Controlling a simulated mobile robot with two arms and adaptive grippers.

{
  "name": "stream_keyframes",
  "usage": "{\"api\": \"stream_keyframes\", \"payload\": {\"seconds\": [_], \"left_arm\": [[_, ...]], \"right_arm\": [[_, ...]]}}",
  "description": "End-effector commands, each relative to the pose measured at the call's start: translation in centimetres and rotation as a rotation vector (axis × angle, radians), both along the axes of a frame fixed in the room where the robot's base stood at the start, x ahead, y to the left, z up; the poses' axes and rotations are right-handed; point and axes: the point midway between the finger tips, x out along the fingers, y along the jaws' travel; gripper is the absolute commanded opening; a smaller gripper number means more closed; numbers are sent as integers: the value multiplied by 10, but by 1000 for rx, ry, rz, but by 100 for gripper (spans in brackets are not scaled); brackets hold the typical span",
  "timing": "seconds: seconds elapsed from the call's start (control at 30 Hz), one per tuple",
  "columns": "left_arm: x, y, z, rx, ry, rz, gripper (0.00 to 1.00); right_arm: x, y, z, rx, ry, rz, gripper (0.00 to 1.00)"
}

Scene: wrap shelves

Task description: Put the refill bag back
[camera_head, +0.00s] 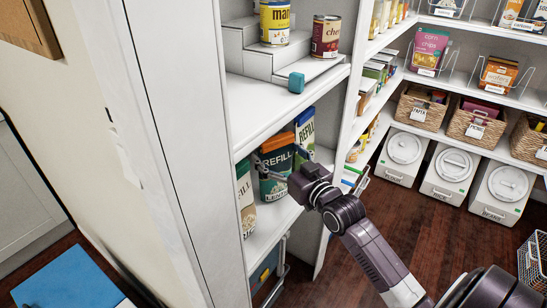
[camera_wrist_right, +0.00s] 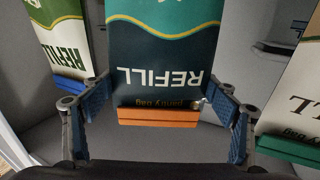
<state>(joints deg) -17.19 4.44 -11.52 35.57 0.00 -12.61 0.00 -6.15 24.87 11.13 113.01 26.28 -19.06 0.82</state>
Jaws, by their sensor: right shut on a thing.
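The dark green refill bag (camera_head: 275,187) with an orange top strip is at the middle shelf of the near cabinet, between two other refill bags. It appears upside down in the right wrist view (camera_wrist_right: 160,50), with its orange strip nearest the gripper. My right gripper (camera_head: 281,172) is shut on this bag, a finger on each side near the top; both fingers also show in the right wrist view (camera_wrist_right: 160,105). I cannot tell whether the bag's base touches the shelf. My left gripper is not in view.
A cream refill bag (camera_head: 245,197) stands close on the left and another refill bag (camera_head: 306,130) on the right. The shelf board (camera_head: 268,225) is bare in front. Cans (camera_head: 326,36) and a teal block (camera_head: 296,82) are above. Baskets (camera_head: 421,108) and white bins (camera_head: 403,155) line the right.

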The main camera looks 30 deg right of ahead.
Motion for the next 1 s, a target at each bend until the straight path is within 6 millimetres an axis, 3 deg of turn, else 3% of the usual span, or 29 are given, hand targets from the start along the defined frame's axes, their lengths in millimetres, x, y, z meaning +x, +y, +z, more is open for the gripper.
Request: {"api": "stream_keyframes", "payload": {"seconds": [0.13, 0.17, 0.3, 0.73, 1.0], "left_arm": [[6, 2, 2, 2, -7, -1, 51], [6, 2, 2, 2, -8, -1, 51], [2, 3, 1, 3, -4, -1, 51], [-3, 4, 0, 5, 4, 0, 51], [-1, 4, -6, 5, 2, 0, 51]], "right_arm": [[0, 0, 1, -1, 0, 0, 22], [0, 0, -2, 0, 6, 0, 81], [0, 0, -1, 0, 6, 0, 96], [-6, 0, -2, 0, 6, 0, 97], [-47, 0, -3, -1, 8, 0, 97]]}}
